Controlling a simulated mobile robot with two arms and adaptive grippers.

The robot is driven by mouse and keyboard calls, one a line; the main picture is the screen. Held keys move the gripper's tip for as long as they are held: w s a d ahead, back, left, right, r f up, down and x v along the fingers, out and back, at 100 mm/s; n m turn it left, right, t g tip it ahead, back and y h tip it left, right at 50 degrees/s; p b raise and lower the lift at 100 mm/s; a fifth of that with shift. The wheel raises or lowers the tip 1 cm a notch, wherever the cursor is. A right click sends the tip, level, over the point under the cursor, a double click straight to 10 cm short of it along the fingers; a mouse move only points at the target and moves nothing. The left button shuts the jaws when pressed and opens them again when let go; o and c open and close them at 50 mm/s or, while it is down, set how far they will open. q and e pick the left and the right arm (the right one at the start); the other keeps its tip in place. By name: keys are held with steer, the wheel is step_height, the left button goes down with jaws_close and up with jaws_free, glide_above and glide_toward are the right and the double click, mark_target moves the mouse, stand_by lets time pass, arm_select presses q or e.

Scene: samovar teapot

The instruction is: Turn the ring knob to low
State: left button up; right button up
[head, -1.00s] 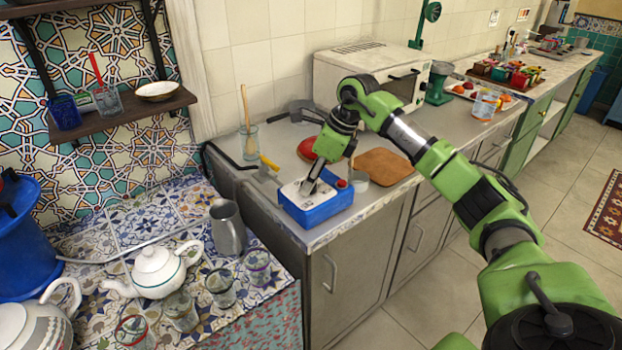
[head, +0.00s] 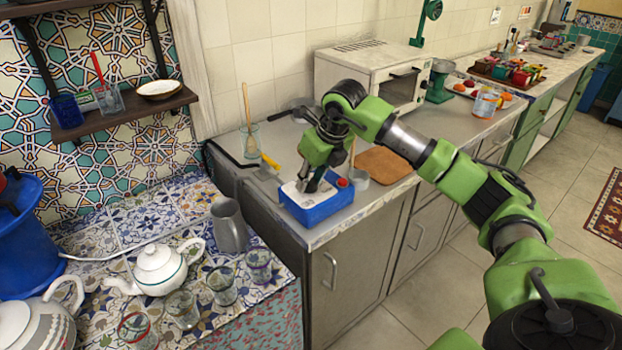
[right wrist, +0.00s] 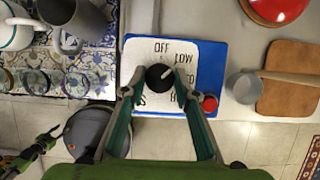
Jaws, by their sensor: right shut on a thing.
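A blue box (head: 318,212) with a white dial panel stands on the counter in the head view; the box also shows in the right wrist view (right wrist: 218,50). The panel (right wrist: 140,60) reads OFF at the top and LOW at the upper right, with further letters partly hidden below.
A red button (right wrist: 210,103) is on the box. A metal cup (head: 359,178) and wooden board (head: 386,163) lie to its right. A yellow-handled tool (head: 270,162) lies behind left. A teapot (head: 158,268), pitcher (head: 230,228) and glasses stand on the lower tiled surface.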

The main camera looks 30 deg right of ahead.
stand_by(0.3)
steer(key=o, duration=1.1)
steer(key=shift+r, duration=0.1)
steer(key=v, duration=1.1)
steer(key=shift+s+r, duration=0.15)
steer(key=shift+r, duration=0.25)
